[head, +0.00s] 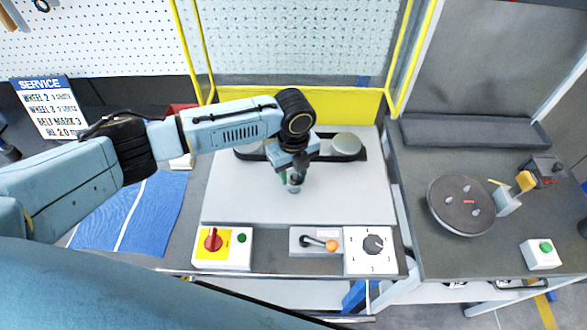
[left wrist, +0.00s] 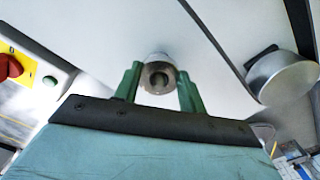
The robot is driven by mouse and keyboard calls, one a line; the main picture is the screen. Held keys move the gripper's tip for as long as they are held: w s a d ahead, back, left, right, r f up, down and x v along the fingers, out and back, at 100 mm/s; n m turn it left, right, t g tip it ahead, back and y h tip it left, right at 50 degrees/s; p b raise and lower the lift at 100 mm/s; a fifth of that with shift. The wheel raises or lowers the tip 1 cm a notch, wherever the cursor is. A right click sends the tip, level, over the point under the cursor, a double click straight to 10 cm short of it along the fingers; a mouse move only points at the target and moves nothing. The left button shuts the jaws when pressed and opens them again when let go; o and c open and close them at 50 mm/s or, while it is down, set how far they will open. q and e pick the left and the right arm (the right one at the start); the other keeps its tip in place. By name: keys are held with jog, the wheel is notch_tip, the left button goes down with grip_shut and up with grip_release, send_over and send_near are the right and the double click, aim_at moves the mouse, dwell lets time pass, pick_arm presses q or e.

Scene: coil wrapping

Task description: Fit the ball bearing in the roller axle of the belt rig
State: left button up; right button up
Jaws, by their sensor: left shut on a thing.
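The belt rig's pale plate (head: 235,205) lies on the bench, with a grey wheel (head: 346,145) and a black belt at its back. My left gripper (head: 291,178) points down over the middle of the plate. In the left wrist view its green fingers (left wrist: 158,88) are shut on a grey metal ring with a central hole, the ball bearing (left wrist: 158,68). A whitish round part, perhaps the roller axle (left wrist: 157,57), shows just behind the ring. I cannot tell whether the ring sits in it or only lines up with it. My right gripper is out of view.
A red rotary switch box (head: 212,243), an orange-knobbed lever (head: 331,245) and a dial box (head: 371,244) line the front edge. A blue mat (head: 130,220) lies left. On the right bench are a dark round plate (head: 461,205) and a green-button box (head: 542,252).

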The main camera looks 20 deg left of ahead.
pick_arm(q)
jog(key=shift+f+b, duration=0.65)
jog(key=shift+f, duration=0.55)
jog(key=o, duration=1.1)
notch_tip(320, 180, up, 13)
jog(key=shift+r, duration=0.2)
jog(key=shift+f, duration=0.1)
